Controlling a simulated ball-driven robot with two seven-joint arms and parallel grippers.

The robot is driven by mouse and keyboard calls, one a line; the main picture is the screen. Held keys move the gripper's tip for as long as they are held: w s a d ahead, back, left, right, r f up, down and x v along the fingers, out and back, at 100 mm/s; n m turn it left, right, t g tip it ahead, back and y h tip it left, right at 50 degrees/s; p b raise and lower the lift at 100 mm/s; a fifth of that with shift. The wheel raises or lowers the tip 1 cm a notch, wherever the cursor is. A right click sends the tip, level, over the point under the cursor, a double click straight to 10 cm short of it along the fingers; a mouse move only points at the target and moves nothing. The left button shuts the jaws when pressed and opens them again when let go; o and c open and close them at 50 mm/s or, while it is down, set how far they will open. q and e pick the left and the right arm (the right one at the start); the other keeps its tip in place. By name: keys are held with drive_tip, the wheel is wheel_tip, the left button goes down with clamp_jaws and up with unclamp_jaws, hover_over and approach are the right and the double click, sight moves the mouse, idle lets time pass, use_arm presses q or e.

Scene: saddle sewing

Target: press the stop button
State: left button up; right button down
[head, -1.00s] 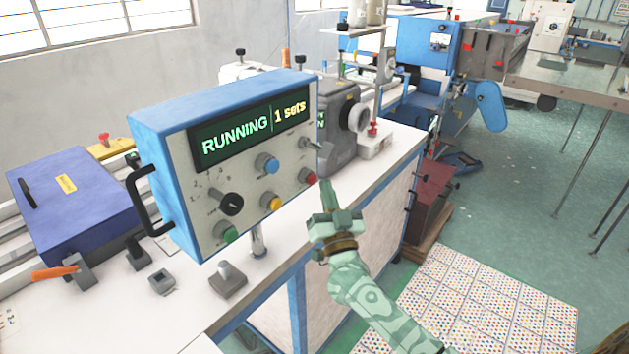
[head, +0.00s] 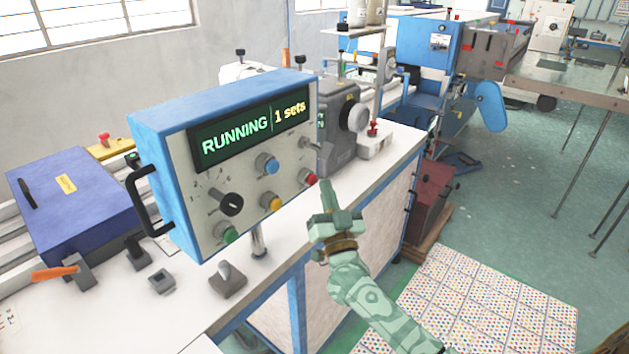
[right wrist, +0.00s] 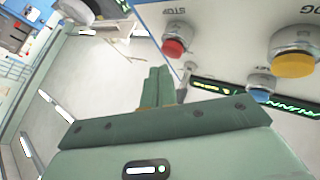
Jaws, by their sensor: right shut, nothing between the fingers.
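The stop button is a red push button (head: 311,179) at the lower right of the blue-and-white control box's face (head: 250,190). In the right wrist view the red button (right wrist: 173,48) sits beside the word STOP. The display (head: 250,128) reads RUNNING, 1 sets. My right gripper (head: 326,186) is shut and empty, its green fingers pointing up, just right of and close to the red button. In the right wrist view its fingertips (right wrist: 158,72) are beside the button, with a small gap showing. My left gripper is not in view.
A blue button (head: 268,164), a yellow button (head: 271,201), a green button (head: 228,235) and a black rotary knob (head: 231,204) share the panel. A grey machine (head: 340,125) stands behind the box. The white tabletop (head: 190,310) lies below; open floor is at right.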

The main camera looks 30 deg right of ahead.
idle(0.7)
drive_tip(key=shift+w+a, duration=0.2)
drive_tip(key=shift+w, duration=0.2)
drive_tip(key=shift+w+a, duration=0.15)
drive_tip(key=shift+w, duration=0.3)
idle(0.6)
drive_tip(key=shift+s, duration=0.1)
drive_tip(key=shift+s+d+p, duration=0.3)
drive_tip(key=shift+s+p, duration=0.25)
drive_tip(key=shift+s, duration=0.2)
